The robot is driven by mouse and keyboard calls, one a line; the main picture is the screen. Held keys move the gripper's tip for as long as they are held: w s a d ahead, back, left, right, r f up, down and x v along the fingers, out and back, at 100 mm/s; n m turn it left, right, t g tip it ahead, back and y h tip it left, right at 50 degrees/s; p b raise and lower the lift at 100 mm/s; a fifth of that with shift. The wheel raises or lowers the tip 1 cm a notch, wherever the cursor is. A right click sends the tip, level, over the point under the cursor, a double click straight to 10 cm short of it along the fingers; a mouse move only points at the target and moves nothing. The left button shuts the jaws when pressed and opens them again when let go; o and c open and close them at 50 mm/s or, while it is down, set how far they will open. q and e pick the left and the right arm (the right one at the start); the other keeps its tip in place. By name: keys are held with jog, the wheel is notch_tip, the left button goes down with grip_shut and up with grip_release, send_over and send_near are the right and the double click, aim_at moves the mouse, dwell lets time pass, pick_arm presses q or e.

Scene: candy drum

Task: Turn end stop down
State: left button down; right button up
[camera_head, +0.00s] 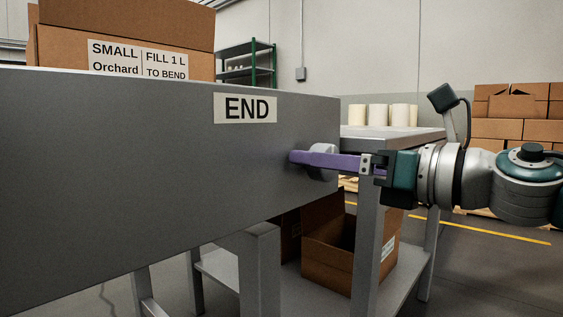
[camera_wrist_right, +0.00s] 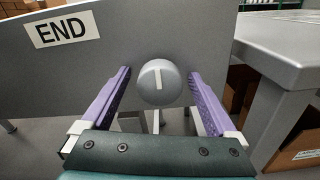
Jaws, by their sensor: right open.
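A round grey knob (camera_wrist_right: 160,84) with a pale pointer line sits on the grey panel (camera_wrist_right: 150,30), to the right of and below the END label (camera_wrist_right: 62,31). In the wrist view the pointer line stands close to upright. My right gripper (camera_wrist_right: 161,72) is open, with one purple finger on each side of the knob. Gaps show between the fingers and the knob. In the head view the right gripper (camera_head: 297,158) reaches in from the right, and a finger covers part of the knob (camera_head: 324,148). My left gripper is not in view.
A grey table (camera_head: 405,134) with several pale cylinders (camera_head: 380,115) stands behind the panel's right end. An open cardboard box (camera_head: 325,255) sits on the lower shelf. A labelled carton (camera_head: 60,50) stands behind the panel's top edge. More boxes (camera_head: 515,130) are stacked at right.

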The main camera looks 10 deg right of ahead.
jog(key=c, duration=1.4)
jog(key=m+p, duration=0.2)
jog(key=m, duration=0.1)
jog(key=shift+r+p, duration=0.15)
jog(key=shift+p, duration=0.15)
jog(key=m+p, duration=0.4)
jog(key=m, duration=0.2)
jog(key=shift+m, duration=0.3)
jog(key=m+p, duration=0.3)
jog(key=m, duration=0.1)
jog(key=shift+f+m+p, duration=0.2)
jog(key=shift+m+p, duration=0.6)
jog(key=shift+m, duration=1.4)
